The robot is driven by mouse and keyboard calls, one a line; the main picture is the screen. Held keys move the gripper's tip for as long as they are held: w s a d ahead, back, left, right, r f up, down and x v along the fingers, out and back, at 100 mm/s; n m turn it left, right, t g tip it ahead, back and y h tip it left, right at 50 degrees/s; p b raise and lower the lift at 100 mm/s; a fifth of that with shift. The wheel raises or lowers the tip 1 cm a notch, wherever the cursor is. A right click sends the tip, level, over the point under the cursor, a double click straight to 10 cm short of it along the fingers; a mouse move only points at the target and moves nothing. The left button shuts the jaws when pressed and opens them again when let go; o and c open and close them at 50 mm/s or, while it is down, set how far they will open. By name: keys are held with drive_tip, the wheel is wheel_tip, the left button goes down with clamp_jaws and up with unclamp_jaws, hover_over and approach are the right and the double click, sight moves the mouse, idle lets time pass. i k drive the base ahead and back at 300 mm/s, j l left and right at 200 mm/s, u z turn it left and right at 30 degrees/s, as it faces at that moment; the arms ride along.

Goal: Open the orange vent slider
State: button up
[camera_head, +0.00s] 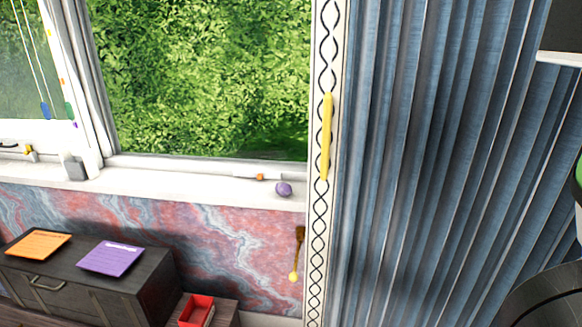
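A small orange slider (260,177) shows on a thin white vent strip (242,175) at the bottom of the window frame, just above the sill. It is small in the picture, and I cannot tell whether the vent is open or closed. My gripper is not in view. Dark, white and green parts at the right edge look like pieces of my arm, and no fingers show there.
A purple ball (284,189) sits on the white sill (215,187) right of the slider. A yellow handle (326,135) is on the patterned post. Blue curtains (430,160) fill the right. A dark cabinet (90,285) carries orange and purple sheets. A red box (196,310) stands low.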

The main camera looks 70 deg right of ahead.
sight(259, 176)
drive_tip(key=z, duration=1.15)
drive_tip(key=i+j+u, duration=0.2)
drive_tip(key=i, duration=0.1)
